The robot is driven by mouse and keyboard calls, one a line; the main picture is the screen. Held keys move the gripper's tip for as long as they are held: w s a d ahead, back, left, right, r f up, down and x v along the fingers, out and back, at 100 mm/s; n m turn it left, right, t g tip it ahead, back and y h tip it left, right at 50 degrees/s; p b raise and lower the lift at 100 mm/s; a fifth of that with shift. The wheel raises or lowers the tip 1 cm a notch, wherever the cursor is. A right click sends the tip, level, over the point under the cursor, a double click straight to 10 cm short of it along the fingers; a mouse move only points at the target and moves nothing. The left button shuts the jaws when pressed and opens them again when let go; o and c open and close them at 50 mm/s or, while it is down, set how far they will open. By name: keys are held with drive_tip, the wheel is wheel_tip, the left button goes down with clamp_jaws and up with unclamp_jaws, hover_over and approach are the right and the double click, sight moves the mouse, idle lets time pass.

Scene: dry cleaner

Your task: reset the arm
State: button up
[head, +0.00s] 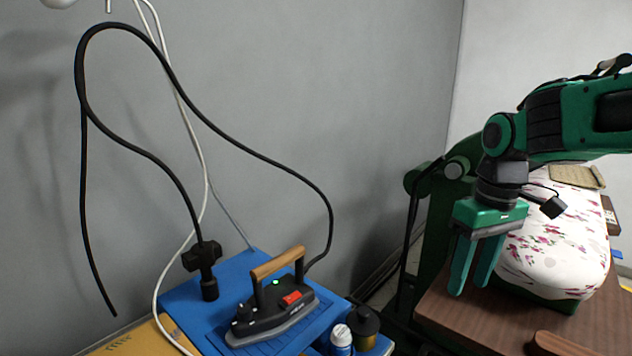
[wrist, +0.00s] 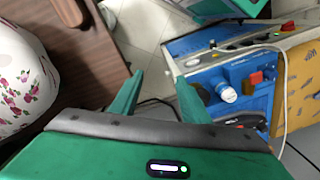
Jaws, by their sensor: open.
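My gripper (head: 472,264) is green and hangs pointing down at the right of the head view, in front of the flowered ironing pad. Its two fingers are apart with nothing between them. In the wrist view my gripper (wrist: 158,88) shows open fingers above a gap between the brown table and the blue machine, with floor visible below. My arm reaches in from the right edge of the head view.
A steam iron (head: 275,310) with a wooden handle rests on the blue machine (head: 190,300). A black cable loops above it. A flowered ironing pad (head: 550,255) sits on the brown table (head: 470,315). A white-capped bottle (head: 341,340) stands beside the iron.

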drive_tip(key=s+d+f+m, duration=0.3)
drive_tip(key=s+d+m, duration=0.2)
drive_tip(key=s, duration=0.4)
drive_tip(key=s+d+f+m, duration=0.4)
drive_tip(key=s+d, duration=0.4)
drive_tip(key=s, duration=0.2)
drive_tip(key=shift+f+m+h, duration=0.25)
drive_tip(key=shift+m+h, duration=0.05)
drive_tip(key=shift+m, duration=0.4)
drive_tip(key=shift+w+f, duration=0.25)
drive_tip(key=shift+w, duration=0.4)
drive_tip(key=shift+c, duration=0.7)
